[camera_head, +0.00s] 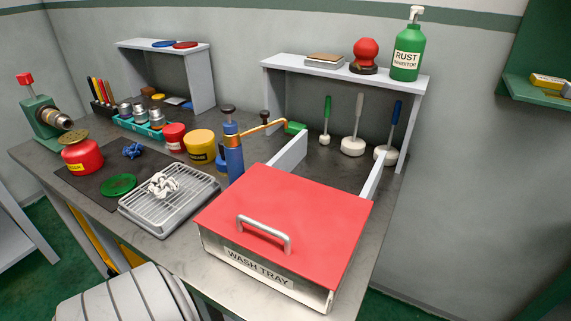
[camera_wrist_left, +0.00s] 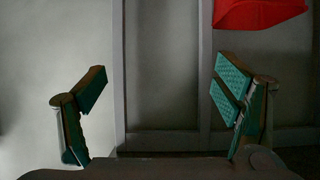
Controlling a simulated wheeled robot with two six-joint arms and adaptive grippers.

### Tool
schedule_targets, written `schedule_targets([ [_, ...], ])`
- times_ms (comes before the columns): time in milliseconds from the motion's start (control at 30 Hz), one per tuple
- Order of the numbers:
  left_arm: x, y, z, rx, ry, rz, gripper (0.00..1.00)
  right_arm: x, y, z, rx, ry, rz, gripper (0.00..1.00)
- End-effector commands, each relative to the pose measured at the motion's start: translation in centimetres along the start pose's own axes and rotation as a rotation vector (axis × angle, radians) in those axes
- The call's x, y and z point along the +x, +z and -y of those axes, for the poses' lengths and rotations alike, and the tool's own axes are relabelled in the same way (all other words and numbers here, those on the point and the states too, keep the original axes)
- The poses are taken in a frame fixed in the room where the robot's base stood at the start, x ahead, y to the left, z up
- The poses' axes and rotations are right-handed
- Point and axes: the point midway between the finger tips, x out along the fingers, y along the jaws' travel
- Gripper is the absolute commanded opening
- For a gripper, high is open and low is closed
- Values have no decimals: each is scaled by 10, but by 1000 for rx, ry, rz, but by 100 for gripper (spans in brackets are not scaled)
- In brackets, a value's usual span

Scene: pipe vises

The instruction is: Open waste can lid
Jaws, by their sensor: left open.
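No waste can or lid can be made out for certain. In the left wrist view, part of a red object (camera_wrist_left: 258,12) shows at the top right, cut off by the picture edge; I cannot tell what it is. My left gripper (camera_wrist_left: 158,95) is open and empty, its teal-padded fingers wide apart, with the red object beyond and above its right finger. Neither gripper shows in the head view. There, a small red can (camera_head: 82,157) with a yellow label and a brownish top stands at the bench's left. My right gripper is not in view.
The bench carries a wash tray with a red lid (camera_head: 290,215) and handle, a wire rack tray (camera_head: 170,198), a blue pump bottle (camera_head: 233,150) and a yellow tub (camera_head: 200,146). A green vise (camera_head: 42,118) stands at the far left. Green floor (camera_head: 40,225) shows beside the bench.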

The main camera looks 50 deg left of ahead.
Motion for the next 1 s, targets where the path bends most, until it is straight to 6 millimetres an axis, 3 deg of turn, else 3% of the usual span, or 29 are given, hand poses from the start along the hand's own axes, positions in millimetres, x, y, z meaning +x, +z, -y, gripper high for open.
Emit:
schedule_targets([
  [200, -55, 2, 2, -1, 0, 2, 83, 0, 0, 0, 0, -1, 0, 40],
  [400, -84, 1, 2, -1, -2, 1, 83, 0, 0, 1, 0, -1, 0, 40],
  [1000, -86, 0, 2, -10, -3, 0, 83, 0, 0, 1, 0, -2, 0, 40],
])
